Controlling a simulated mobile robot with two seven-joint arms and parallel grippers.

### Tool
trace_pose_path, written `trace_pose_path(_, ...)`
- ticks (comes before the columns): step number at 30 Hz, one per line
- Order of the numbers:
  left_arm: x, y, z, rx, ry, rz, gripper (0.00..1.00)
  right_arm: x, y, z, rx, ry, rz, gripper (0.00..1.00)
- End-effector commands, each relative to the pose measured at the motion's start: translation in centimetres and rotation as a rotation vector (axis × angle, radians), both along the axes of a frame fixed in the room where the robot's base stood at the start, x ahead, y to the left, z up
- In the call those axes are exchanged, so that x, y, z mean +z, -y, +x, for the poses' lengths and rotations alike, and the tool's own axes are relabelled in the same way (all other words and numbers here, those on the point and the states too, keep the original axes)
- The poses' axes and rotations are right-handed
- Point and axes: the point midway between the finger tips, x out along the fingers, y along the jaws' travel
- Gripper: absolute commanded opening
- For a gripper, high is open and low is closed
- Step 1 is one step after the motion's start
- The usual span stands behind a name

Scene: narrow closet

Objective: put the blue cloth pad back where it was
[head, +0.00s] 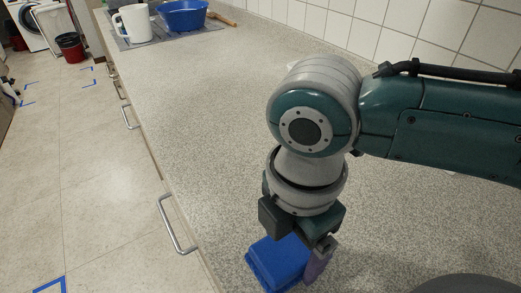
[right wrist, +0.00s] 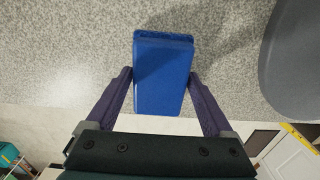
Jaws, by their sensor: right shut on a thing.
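The blue cloth pad (head: 278,262) is a thick blue block shape low in the head view, over the speckled counter near its front edge. In the right wrist view the pad (right wrist: 163,75) stands between the two purple fingers, which touch its sides. My right gripper (right wrist: 162,80) is shut on it and points down in the head view (head: 292,262). One finger shows there beside the pad; the other is hidden. I cannot tell whether the pad touches the counter. My left gripper is not in view.
The counter (head: 205,110) is clear up to a grey mat (head: 138,39) bearing a white mug (head: 134,23) and a blue basin (head: 183,15). A tiled wall (head: 350,25) bounds the right. A smooth grey rounded shape (right wrist: 297,65), unclear what, lies close by.

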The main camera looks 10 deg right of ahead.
Motion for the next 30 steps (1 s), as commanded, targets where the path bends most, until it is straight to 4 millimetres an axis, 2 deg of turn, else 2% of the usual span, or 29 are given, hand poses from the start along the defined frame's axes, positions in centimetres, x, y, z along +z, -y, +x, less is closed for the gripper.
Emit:
trace_pose_path(2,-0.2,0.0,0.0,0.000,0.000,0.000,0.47,-0.7,0.0,0.0,0.000,0.001,0.001,0.34)
trace_pose_path(13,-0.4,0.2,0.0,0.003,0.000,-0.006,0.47,-1.1,0.0,0.0,0.000,0.000,0.000,0.34)
trace_pose_path(14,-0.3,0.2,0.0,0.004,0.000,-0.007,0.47,-1.0,0.0,0.0,0.000,0.001,0.000,0.89)
trace_pose_path(15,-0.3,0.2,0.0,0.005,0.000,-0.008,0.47,-1.0,0.0,0.0,0.000,0.001,0.000,0.93)
trace_pose_path(17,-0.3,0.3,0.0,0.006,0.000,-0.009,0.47,-1.0,0.0,0.0,0.000,0.001,0.000,1.00)
trace_pose_path(25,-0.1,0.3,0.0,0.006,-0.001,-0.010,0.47,-0.7,0.0,0.0,0.000,0.001,0.000,1.00)
trace_pose_path(30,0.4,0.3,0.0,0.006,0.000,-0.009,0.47,1.4,0.0,0.1,0.002,0.004,0.003,1.00)
